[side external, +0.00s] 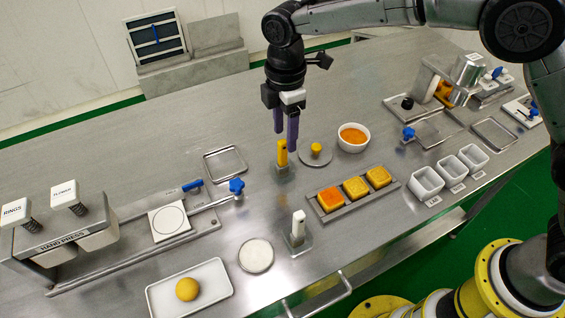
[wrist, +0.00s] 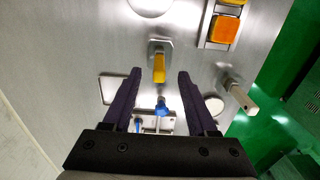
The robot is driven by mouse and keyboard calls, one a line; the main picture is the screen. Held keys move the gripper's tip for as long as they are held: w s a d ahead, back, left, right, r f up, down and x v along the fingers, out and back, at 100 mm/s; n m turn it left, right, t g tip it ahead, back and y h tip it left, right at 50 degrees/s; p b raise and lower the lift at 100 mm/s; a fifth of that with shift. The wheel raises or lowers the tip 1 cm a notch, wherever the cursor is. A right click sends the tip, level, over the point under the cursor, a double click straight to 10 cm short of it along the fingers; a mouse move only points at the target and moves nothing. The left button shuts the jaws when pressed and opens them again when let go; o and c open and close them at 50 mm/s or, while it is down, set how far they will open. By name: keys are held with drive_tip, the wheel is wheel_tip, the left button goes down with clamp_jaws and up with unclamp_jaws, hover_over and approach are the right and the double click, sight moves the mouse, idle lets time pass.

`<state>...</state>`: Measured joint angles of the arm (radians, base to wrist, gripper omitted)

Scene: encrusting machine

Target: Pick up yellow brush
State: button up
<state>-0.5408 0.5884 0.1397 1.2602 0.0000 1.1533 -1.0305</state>
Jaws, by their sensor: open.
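The yellow brush (side external: 282,154) stands upright on a small square metal base on the steel table in the side external view. It also shows in the wrist view (wrist: 159,69), between and just beyond the fingertips. My gripper (side external: 286,142) points down with its two purple fingers spread, right above and beside the top of the brush. In the wrist view my gripper (wrist: 159,74) is open, with one finger on each side of the brush and gaps between. I cannot tell whether a finger touches it.
A white-handled tool (side external: 298,228) stands upright in front. A tray of several orange cakes (side external: 331,200) lies right. An empty square tray (side external: 225,164) lies left.

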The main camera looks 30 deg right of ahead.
sight(282, 148)
drive_tip(key=shift+a+f, duration=0.2)
drive_tip(key=shift+f, duration=3.2)
drive_tip(key=shift+c, duration=0.2)
clamp_jaws()
